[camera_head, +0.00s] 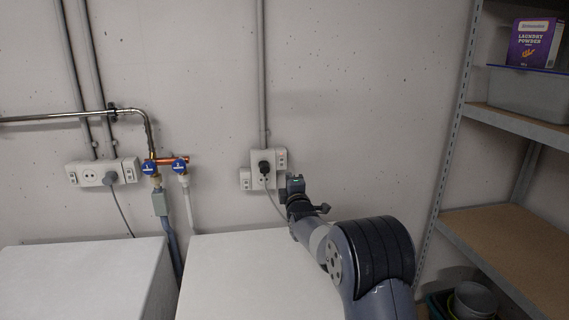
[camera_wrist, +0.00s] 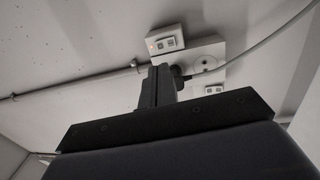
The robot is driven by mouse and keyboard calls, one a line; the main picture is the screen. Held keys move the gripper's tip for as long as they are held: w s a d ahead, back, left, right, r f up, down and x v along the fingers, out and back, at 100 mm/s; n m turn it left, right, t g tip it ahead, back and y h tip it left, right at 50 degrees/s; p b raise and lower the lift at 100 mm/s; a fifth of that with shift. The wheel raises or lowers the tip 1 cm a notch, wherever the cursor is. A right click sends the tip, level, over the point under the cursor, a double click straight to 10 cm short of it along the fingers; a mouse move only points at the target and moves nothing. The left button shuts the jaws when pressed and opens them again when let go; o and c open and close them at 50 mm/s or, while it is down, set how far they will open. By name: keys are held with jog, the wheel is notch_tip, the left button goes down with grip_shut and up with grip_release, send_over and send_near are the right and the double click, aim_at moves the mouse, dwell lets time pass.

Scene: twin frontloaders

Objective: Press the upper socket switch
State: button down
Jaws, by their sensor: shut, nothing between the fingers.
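The wall socket unit (camera_head: 257,182) is a white cluster at the end of a vertical conduit, with a black plug (camera_head: 264,168) in it. The upper socket switch (camera_head: 281,158) sits at its upper right. In the wrist view the upper switch (camera_wrist: 165,40) has a small orange light. The lower switch (camera_head: 244,179) is at the lower left; it also shows in the wrist view (camera_wrist: 213,90). My gripper (camera_head: 283,189) is shut and empty, just below the upper switch in the head view. In the wrist view the fingertips (camera_wrist: 158,72) appear apart from it; contact is not visible.
A second socket unit (camera_head: 102,173) and blue valves (camera_head: 165,167) are at the left. Two white machine tops (camera_head: 240,265) lie below. A metal shelf (camera_head: 515,122) stands at the right. The plug's cable (camera_head: 274,205) hangs close to my gripper.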

aim_at(283, 159)
jog(key=shift+p+x, duration=1.6)
jog(key=shift+x, duration=3.1)
jog(key=shift+w+r+b, duration=0.1)
jog(key=shift+w+b, duration=0.05)
jog(key=shift+b, duration=0.2)
jog(key=shift+r, duration=0.2)
jog(key=shift+f, duration=0.1)
